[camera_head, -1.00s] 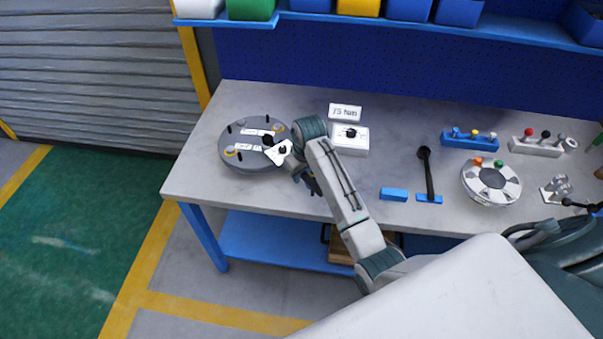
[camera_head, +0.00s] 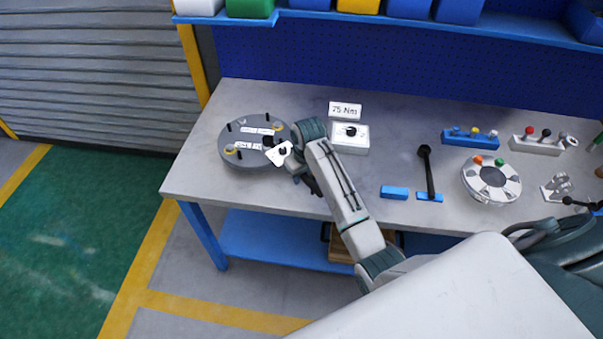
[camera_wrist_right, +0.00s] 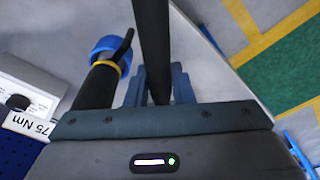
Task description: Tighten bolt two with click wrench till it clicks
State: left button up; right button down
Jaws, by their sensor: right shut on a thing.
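The round grey flanged shell (camera_head: 232,158) lies on the left part of the bench, with black pegs, yellow-ringed bolts and white labels on top. I cannot read which bolt is number two. My right gripper reaches the shell's right side, its fingertips mostly hidden in the head view. In the right wrist view, my right gripper (camera_wrist_right: 157,88) is shut on a black shaft, seemingly the click wrench (camera_wrist_right: 151,40). The wrench's working end and its contact with a bolt are hidden. A white piece with a dark centre (camera_head: 279,153) shows at the shell's right edge. My left gripper is out of view.
A white box with a black knob (camera_head: 350,138) and a 75 Nm sign (camera_head: 345,110) stand close behind my right wrist. A black tool (camera_head: 428,172), blue blocks (camera_head: 394,193) and a round silver part (camera_head: 491,180) lie to the right. The bench's front edge is near.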

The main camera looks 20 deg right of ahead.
jog(key=shift+f, duration=0.55)
jog(key=shift+a, duration=0.2)
jog(key=w+a+m+h, duration=0.1)
jog(key=a+m, duration=0.7)
jog(key=a, duration=0.3)
jog(key=shift+w+a+f, duration=0.15)
jog(key=shift+a+f, duration=0.05)
jog(key=shift+a, duration=0.1)
dwell(1.4)
dwell(0.5)
